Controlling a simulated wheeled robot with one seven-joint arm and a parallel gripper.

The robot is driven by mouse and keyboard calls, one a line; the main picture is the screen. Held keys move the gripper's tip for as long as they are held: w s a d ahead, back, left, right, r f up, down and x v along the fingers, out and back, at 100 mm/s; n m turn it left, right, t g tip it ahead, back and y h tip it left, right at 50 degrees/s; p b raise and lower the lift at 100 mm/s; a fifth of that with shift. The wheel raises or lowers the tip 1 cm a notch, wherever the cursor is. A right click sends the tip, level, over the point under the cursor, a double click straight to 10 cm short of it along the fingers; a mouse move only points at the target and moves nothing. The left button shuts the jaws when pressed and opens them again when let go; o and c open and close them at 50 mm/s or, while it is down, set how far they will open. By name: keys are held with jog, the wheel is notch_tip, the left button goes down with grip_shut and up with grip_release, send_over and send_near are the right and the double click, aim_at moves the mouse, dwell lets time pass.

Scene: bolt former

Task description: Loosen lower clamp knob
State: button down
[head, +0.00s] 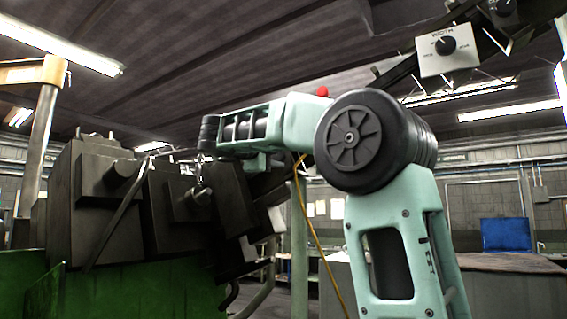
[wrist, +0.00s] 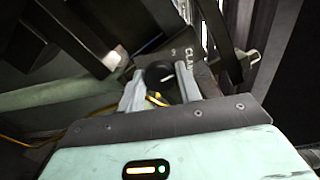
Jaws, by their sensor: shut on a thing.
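In the wrist view a dark round knob (wrist: 158,72) sits on a dark panel with partly readable white lettering that starts "CLA". My gripper (wrist: 160,82) has its two grey fingers on either side of the knob and is shut on it. A white pointer mark shows on or beside the knob, and a small orange-yellow piece shows just below it. In the head view the gripper and this knob are hidden behind my arm and the machine.
In the wrist view dark bars and brackets (wrist: 75,35) stand close around the panel. In the head view the dark machine block (head: 100,200) with a green base (head: 60,290) fills the left. A white box marked "WIDTH" (head: 447,62) with a black knob hangs upper right. A yellow cable (head: 318,245) hangs mid-picture.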

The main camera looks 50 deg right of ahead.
jog(key=m+b, duration=0.2)
jog(key=shift+f+m+b, duration=0.25)
jog(key=shift+m+b, duration=0.1)
jog(key=shift+m, duration=0.05)
jog(key=shift+r+m+b, duration=0.15)
jog(key=shift+m+b, duration=0.7)
jog(key=shift+m, duration=0.45)
jog(key=c, duration=0.8)
grip_release()
jog(key=shift+c, duration=0.2)
jog(key=a, duration=0.8)
jog(key=shift+s+b, duration=0.3)
jog(key=shift+b, duration=0.15)
jog(key=shift+r, duration=0.15)
